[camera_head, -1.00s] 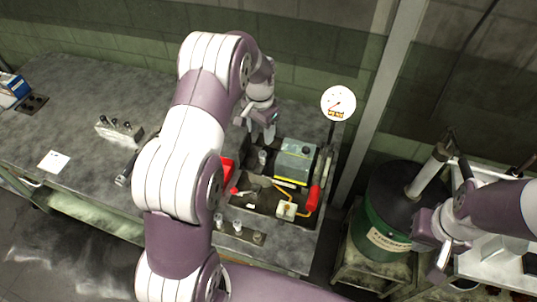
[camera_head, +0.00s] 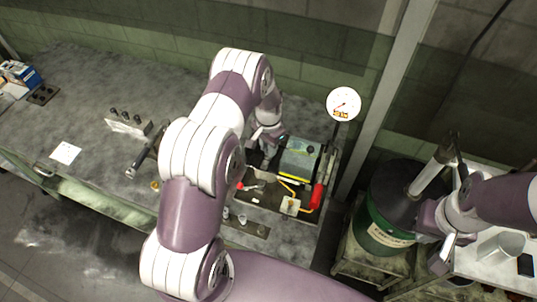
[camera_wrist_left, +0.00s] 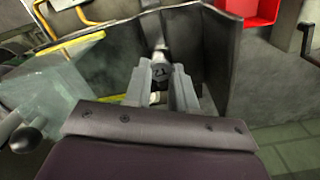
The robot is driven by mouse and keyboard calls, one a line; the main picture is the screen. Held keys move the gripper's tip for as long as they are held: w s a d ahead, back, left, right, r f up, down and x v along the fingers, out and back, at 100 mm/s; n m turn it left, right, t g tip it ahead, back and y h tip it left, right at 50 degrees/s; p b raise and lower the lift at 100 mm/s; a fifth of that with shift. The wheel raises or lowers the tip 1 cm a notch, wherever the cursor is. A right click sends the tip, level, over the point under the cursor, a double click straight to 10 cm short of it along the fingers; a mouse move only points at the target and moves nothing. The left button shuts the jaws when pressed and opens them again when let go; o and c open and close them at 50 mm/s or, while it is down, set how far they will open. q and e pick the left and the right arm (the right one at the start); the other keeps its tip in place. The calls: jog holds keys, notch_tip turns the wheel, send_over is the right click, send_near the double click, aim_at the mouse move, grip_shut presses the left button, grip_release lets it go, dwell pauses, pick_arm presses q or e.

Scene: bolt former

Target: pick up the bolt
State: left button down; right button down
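The dark round head of the bolt (camera_wrist_left: 162,72) shows between my left gripper's fingertips (camera_wrist_left: 162,82) in the left wrist view, in a narrow dark metal bay. The fingers lie on either side of it, with a small gap between them; I cannot tell whether they press on it. In the head view my left gripper (camera_head: 267,152) reaches down into the former at its back left, and the bolt is hidden there. My right gripper (camera_head: 437,238) is open and empty, over the right side near the green drum.
A grey-green block with a yellow edge (camera_head: 299,158) and a red handle (camera_head: 317,196) stand right of my left gripper. A gauge (camera_head: 344,104) rises behind. A red bin (camera_wrist_left: 250,10) is close by. Small upright parts (camera_head: 242,219) stand in front. The green drum (camera_head: 384,231) is at right.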

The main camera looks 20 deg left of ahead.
pick_arm(q)
notch_tip(320, 180, up, 10)
jog(key=b, duration=0.3)
jog(key=shift+b, duration=0.4)
